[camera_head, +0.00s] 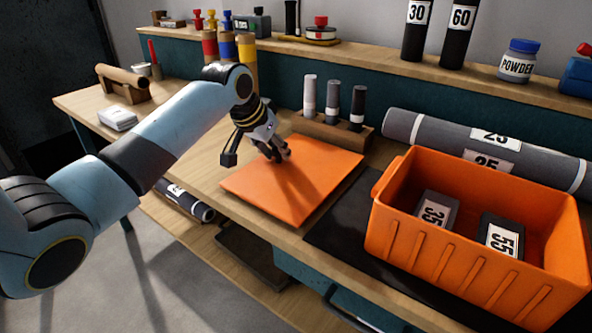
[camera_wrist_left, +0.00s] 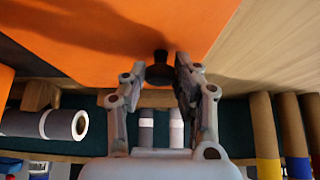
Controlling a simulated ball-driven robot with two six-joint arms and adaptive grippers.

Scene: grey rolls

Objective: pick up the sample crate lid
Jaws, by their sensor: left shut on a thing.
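The sample crate lid (camera_head: 318,178) is a flat orange panel over the wooden bench, left of the open orange crate (camera_head: 480,255). My left gripper (camera_head: 277,155) reaches down to the lid's back part, its fingers closed. In the left wrist view the lid (camera_wrist_left: 70,35) fills the top, and the gripper (camera_wrist_left: 160,75) has its fingers on either side of a dark knob (camera_wrist_left: 160,66) on the lid. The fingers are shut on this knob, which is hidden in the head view. I cannot tell whether the lid touches the bench. My right gripper is not in view.
The crate holds two labelled blocks, 35 (camera_head: 436,210) and 55 (camera_head: 502,238), and stands on a black mat (camera_head: 345,238). A wooden rack (camera_head: 330,132) with three cylinders stands close behind the lid. Grey rolls (camera_head: 440,135) lie behind the crate.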

